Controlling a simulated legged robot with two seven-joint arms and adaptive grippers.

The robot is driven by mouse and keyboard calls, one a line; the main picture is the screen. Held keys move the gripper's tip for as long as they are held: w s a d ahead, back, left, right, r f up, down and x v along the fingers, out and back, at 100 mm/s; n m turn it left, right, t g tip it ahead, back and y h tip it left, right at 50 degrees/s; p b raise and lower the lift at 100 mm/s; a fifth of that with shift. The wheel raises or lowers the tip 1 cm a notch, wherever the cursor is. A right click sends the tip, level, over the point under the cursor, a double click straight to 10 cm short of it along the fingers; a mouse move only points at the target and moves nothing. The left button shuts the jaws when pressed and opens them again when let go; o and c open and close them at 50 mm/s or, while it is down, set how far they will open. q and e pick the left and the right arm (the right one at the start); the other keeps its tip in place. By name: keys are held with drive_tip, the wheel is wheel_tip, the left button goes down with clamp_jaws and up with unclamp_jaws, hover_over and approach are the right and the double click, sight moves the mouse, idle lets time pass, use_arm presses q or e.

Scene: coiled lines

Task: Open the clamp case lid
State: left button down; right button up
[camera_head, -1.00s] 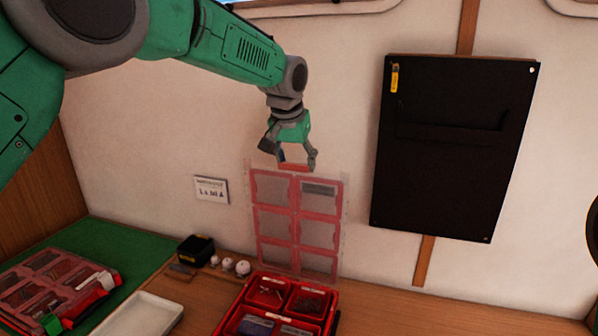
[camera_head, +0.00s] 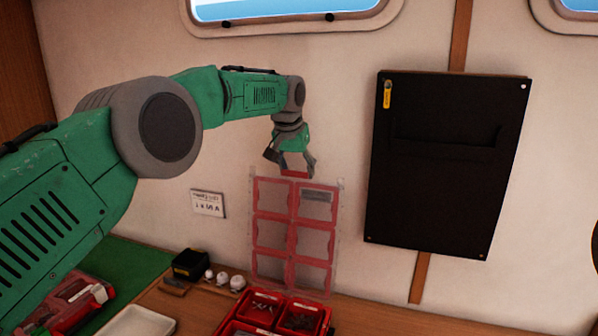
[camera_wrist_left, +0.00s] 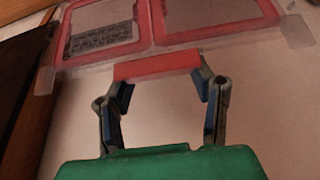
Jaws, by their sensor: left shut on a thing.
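The clamp case's lid (camera_head: 290,235) stands raised in the head view, a clear panel with red-framed windows in front of the pale wall. Its red compartment base (camera_head: 262,295) lies open below, cut off by the lower edge. My left gripper (camera_head: 296,172) is at the lid's top edge, shut on its red front bar. In the left wrist view, the gripper (camera_wrist_left: 157,88) has its two fingers at either end of the red bar (camera_wrist_left: 157,64), with the lid's windows (camera_wrist_left: 200,18) beyond. My right gripper is not in view.
A second red case (camera_head: 70,303) sits on the green mat at left, partly behind my arm. A white tray (camera_head: 135,322), a black box (camera_head: 190,264) and small white items (camera_head: 222,277) are near. A black board (camera_head: 445,170) hangs right. The bench right of the base looks clear.

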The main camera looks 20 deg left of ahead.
use_arm(q)
drive_tip(key=shift+a, duration=0.2)
drive_tip(key=shift+w+d, duration=0.1)
drive_tip(key=c, duration=0.6)
unclamp_jaws()
drive_tip(key=shift+d, duration=0.1)
drive_tip(key=shift+c, duration=0.2)
drive_tip(key=v, duration=1.1)
drive_tip(key=shift+r, duration=0.35)
drive_tip(key=shift+d, duration=0.1)
drive_tip(key=shift+f, duration=0.1)
